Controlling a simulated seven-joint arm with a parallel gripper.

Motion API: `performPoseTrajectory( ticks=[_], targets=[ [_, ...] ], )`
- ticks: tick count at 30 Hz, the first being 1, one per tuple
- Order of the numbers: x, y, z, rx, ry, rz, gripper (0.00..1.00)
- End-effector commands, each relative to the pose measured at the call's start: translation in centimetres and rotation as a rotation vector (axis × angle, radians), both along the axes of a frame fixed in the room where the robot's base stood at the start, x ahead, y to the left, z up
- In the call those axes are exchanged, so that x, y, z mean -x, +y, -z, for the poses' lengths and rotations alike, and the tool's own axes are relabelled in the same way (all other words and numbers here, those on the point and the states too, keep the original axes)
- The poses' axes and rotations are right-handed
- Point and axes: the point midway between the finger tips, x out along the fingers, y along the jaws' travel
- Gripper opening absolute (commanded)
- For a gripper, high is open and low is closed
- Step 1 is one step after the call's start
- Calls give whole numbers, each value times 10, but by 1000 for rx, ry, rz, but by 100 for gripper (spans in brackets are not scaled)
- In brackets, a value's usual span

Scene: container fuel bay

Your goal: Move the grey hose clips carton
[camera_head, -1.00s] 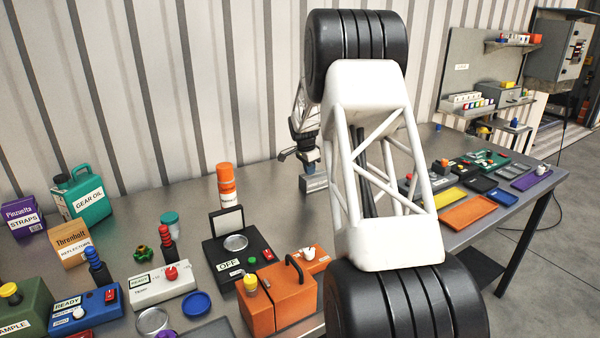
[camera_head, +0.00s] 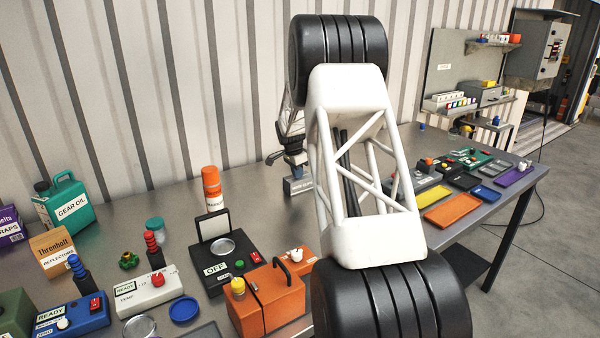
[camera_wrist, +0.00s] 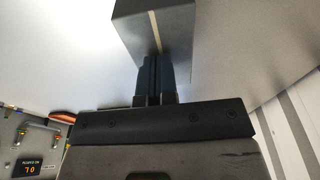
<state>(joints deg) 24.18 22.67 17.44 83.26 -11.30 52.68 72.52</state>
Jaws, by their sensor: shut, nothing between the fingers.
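The grey carton (camera_head: 298,187) stands on the metal bench near the back wall, behind my arm in the head view. A pale label shows on its front, too small to read. In the wrist view the carton (camera_wrist: 172,28) is a dark grey box with a tan tape stripe, just beyond the fingertips. My gripper (camera_head: 296,165) is directly above or against the carton; it also shows in the wrist view (camera_wrist: 155,62). Its fingers are shut together with nothing between them. I cannot tell whether the fingertips touch the carton.
An orange spray can (camera_head: 212,188) stands left of the carton. A black OFF box (camera_head: 228,262) and an orange case (camera_head: 268,302) are nearer the front. Orange (camera_head: 452,208) and purple (camera_head: 513,176) trays lie right. Bare bench lies around the carton.

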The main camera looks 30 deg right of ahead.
Motion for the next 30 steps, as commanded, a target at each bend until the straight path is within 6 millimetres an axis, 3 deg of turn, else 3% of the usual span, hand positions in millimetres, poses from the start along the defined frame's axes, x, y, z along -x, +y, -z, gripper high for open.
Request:
performPoseTrajectory(
  ticks=[1,21,24,30],
  targets=[
    [4,13,15,-10,19,-4,0],
    [4,146,18,-10,23,-5,0],
    [4,158,19,-10,24,-5,0],
    [5,163,19,-10,25,-3,0]
  ],
)
